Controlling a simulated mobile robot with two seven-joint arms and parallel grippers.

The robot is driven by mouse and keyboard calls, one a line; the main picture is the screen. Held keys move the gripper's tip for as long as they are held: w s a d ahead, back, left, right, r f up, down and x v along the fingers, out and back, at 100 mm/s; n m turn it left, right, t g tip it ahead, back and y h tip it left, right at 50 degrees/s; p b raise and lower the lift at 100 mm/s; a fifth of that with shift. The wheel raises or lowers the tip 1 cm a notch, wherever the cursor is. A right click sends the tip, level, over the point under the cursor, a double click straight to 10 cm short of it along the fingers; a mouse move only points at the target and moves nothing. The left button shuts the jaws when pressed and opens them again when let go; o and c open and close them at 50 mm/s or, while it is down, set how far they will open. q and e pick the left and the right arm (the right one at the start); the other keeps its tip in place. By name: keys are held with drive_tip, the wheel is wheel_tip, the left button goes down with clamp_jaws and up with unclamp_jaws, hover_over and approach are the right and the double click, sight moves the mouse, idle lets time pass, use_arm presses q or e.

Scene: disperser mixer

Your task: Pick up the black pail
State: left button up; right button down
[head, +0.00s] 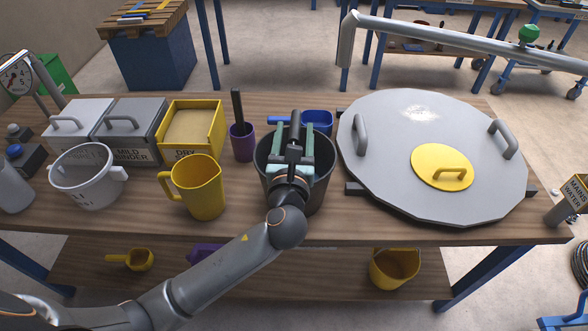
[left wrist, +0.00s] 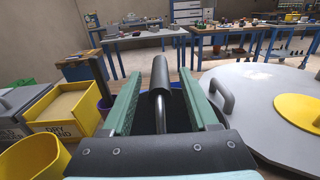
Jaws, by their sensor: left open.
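The black pail (head: 325,172) stands on the wooden bench, left of the large grey lid, partly hidden by my left arm. My left gripper (head: 293,138) is over the pail's top, its two green-padded fingers apart. In the left wrist view, the pail's bail handle, a metal rod with a black grip (left wrist: 160,76), stands up between the open fingers. I see a gap between the grip and each finger. The pail's body is mostly hidden below the gripper in that view. My right gripper is not in view.
The large grey lid (head: 385,125) with its yellow hatch lies close right. A yellow jug (head: 203,190) stands left, a purple cup (head: 243,146) back left, and a blue scoop (head: 317,118) behind the pail. Labelled bins (head: 190,108) and a white colander (head: 85,180) fill the bench's left.

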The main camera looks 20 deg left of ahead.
use_arm(q)
drive_tip(key=shift+s, duration=0.1)
drive_tip(key=shift+c, duration=0.3)
clamp_jaws()
idle(0.9)
drive_tip(key=shift+r, duration=0.2)
